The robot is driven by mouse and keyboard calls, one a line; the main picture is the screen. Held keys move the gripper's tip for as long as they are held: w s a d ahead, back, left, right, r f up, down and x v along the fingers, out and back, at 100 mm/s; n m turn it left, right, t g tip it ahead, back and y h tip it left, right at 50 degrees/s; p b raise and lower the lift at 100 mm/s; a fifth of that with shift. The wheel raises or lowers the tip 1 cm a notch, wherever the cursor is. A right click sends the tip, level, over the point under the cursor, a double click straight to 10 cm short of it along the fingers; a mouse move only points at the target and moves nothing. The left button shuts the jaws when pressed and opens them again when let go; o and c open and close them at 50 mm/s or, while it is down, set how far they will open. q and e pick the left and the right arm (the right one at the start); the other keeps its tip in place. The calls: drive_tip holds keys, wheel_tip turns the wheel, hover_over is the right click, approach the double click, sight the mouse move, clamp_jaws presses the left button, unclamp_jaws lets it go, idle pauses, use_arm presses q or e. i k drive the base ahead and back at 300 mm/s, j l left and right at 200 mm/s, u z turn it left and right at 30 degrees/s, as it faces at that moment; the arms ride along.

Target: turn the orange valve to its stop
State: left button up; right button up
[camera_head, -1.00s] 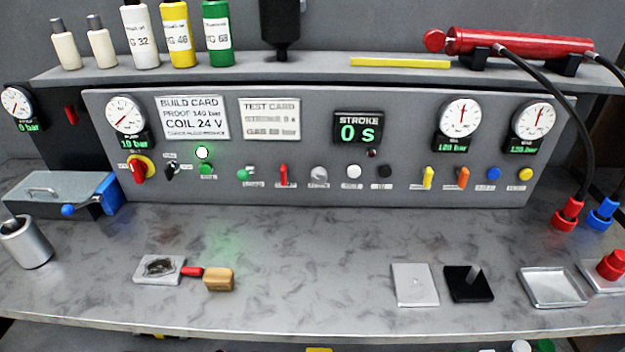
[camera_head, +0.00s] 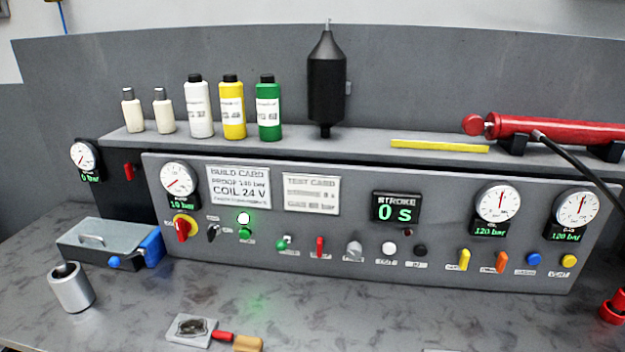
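The orange valve (camera_head: 502,262) is a small lever on the lower right of the grey control panel (camera_head: 330,262). It stands close to upright, leaning a little to the right at its top. A yellow lever (camera_head: 464,259) is just left of it, and a blue knob (camera_head: 534,259) is just right of it. The two gauges above, a left one (camera_head: 497,203) and a right one (camera_head: 575,208), both read 120 bar. Neither of my grippers is in view.
A shelf (camera_head: 360,146) above the panel holds bottles, a black canister (camera_head: 327,85) and a red cylinder (camera_head: 550,128) with a black hose. A vise-like block (camera_head: 105,243) and a metal cup (camera_head: 71,288) stand at left. The bench before the panel is mostly clear.

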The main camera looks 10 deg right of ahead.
sight(502, 259)
drive_tip(key=z, duration=1.4)
